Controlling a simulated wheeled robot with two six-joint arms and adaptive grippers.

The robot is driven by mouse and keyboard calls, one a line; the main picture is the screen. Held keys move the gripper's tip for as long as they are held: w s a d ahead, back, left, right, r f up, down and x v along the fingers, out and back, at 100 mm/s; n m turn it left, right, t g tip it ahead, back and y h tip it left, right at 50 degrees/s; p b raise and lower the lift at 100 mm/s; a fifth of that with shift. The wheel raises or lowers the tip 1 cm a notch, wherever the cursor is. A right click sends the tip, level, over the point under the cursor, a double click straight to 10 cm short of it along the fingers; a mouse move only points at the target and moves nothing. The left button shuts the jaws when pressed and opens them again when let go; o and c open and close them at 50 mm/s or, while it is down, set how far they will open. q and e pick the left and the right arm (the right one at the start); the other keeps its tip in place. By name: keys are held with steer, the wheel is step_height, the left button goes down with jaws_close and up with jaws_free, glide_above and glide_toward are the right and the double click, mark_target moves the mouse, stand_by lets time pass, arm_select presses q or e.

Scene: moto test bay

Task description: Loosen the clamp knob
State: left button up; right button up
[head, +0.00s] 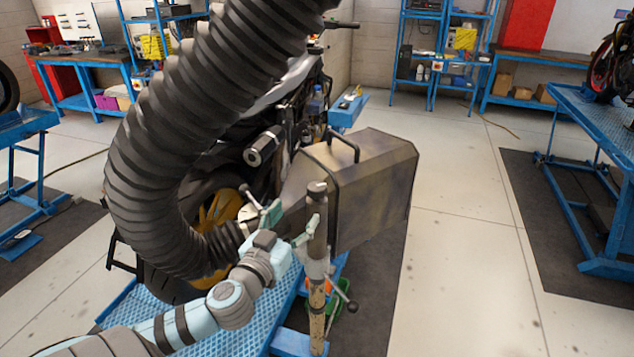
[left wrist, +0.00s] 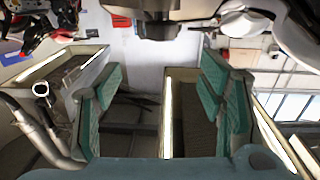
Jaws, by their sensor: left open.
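A stand post (head: 318,225) with a rounded metal cap rises in front of a dark metal hood (head: 375,190). Lower on the post is a metal clamp collar (head: 317,268). A thin handle with a black ball end (head: 352,307) sticks out at its lower right; I take it for the clamp knob, but cannot be sure. My left gripper (head: 288,223) is spread open just left of the post, above the collar. I cannot tell whether a finger touches the post. In the left wrist view its green-padded fingers (left wrist: 163,105) are wide apart with nothing gripped. The right gripper is out of view.
A thick ribbed black hose (head: 165,130) arches over my left arm. A motorcycle (head: 290,110) stands behind on a blue lift (head: 165,310). Another blue lift (head: 600,125) is at the right. The floor between the hood and that lift is open.

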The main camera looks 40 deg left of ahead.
mark_target(313, 192)
arm_select(q)
steer(key=p+x, duration=0.2)
steer(key=x, duration=1.1)
steer(key=shift+w+a+f, duration=0.15)
steer(key=shift+f, duration=0.05)
steer(key=c, duration=1.2)
steer(key=shift+f, duration=0.1)
